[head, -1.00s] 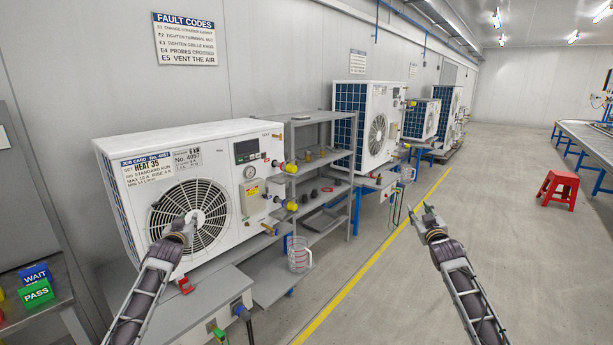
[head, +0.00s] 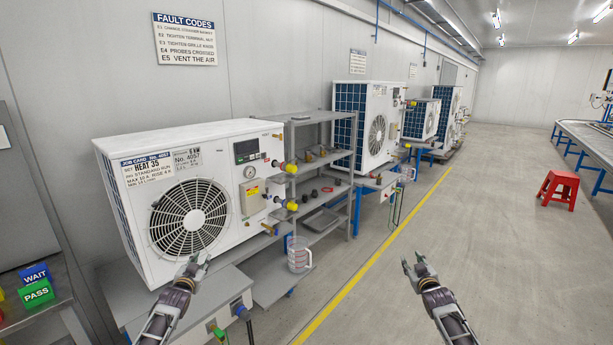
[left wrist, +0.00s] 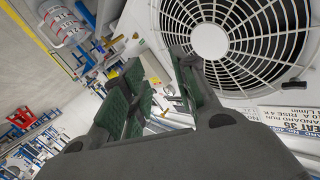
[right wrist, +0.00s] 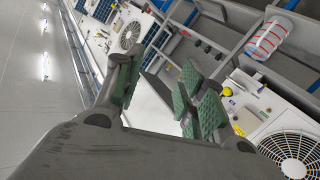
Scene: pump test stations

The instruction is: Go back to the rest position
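My left gripper (head: 197,264) is in front of the lower edge of the nearest white heat-pump unit (head: 232,178), below its fan grille. In the left wrist view its green-padded fingers (left wrist: 160,88) are apart with nothing between them. My right gripper (head: 417,264) is over the open floor, right of the yellow line. In the right wrist view its fingers (right wrist: 163,88) are also apart and empty. Both forearms reach up from the bottom of the head view, roughly level with each other.
A clear measuring jug (head: 298,255) stands on a low shelf beside the unit. A grey shelf rack (head: 322,170) holds small fittings. Green PASS (head: 37,293) and blue WAIT (head: 35,273) blocks sit at the left. A red stool (head: 559,188) stands on the mostly clear floor.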

